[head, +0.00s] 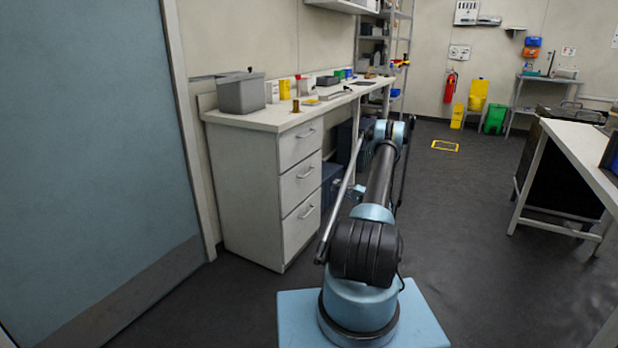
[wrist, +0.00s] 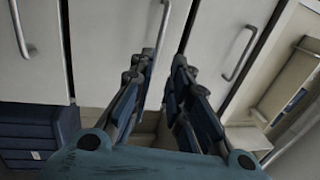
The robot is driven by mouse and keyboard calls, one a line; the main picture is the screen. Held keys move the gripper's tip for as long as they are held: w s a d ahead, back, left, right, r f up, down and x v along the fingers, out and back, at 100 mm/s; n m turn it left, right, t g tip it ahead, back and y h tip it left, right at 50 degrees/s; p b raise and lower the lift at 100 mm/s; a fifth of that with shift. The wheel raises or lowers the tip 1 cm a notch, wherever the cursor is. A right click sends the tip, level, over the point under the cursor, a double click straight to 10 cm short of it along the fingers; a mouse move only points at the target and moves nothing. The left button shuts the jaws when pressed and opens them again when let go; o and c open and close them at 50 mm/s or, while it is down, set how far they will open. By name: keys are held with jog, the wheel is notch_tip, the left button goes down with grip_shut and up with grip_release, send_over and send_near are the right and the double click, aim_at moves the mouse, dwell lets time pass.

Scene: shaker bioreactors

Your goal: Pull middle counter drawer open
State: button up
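The counter drawer unit in the head view has three stacked white drawers, all looking closed. The middle drawer (head: 292,185) has a bar handle (head: 305,172). In the wrist view the drawer fronts appear turned sideways, and the middle drawer (wrist: 115,40) lies between two seams. Its handle (wrist: 164,18) shows just beyond my fingertips, close to the left one. My gripper (wrist: 167,58) is open, with a clear gap between its two fingers. Contact with the handle cannot be made out. In the head view my arm hides most of the gripper.
The top drawer (head: 297,147) and bottom drawer (head: 300,226) flank the middle one. A grey bin (head: 241,94) and small containers stand on the countertop (head: 262,118). Dark blue boxes (head: 330,182) sit beneath the counter. A blue door (head: 85,150) is left; floor (head: 455,220) at right is clear.

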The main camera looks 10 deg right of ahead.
aim_at(309, 173)
jog(key=x, duration=1.7)
jog(key=shift+w+a, duration=0.1)
grip_shut()
